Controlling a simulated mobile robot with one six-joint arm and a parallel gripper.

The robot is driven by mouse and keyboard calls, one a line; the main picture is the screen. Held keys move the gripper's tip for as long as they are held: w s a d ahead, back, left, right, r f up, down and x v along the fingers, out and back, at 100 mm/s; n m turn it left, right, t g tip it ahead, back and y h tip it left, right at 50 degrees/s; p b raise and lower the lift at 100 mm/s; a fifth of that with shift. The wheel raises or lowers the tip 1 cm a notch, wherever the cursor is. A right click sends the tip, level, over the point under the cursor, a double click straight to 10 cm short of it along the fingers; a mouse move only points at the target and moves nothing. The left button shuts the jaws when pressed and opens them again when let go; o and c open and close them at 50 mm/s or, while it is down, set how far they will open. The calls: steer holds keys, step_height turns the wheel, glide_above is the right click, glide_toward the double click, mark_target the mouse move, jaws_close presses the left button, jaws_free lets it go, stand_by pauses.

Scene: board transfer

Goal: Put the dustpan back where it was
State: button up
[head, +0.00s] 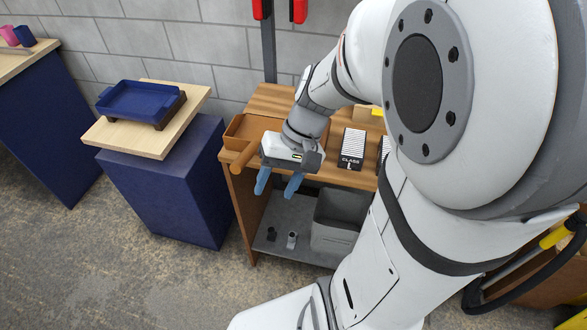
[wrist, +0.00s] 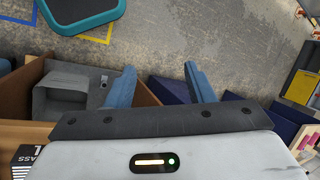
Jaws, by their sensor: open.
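A brown, shallow pan with raised walls and a round handle, which looks like the dustpan (head: 250,130), lies on the left end of the wooden bench top. Its handle points toward the bench's front left edge. My gripper (head: 278,184) is open and empty, its two blue fingers pointing down just right of the handle and in front of the bench edge. In the wrist view my gripper (wrist: 161,78) has nothing between its fingers but floor and blue pedestal behind. My wrist hides part of the pan's right side. I cannot make out the pan in the wrist view.
The bench (head: 270,98) also holds a black and white box (head: 352,148) marked CLASS. A grey bin (head: 341,218) stands on its lower shelf. Left of it, a blue pedestal (head: 165,190) carries a blue tray (head: 140,98). The floor in front is clear.

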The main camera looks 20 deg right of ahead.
step_height(320, 180, up, 6)
steer(key=s+d+n+t+h, duration=0.2)
steer(key=t+h, duration=0.2)
steer(key=h, duration=0.1)
steer(key=shift+s+d+f, duration=0.2)
steer(key=shift+d+f, duration=0.05)
steer(key=shift+d, duration=0.1)
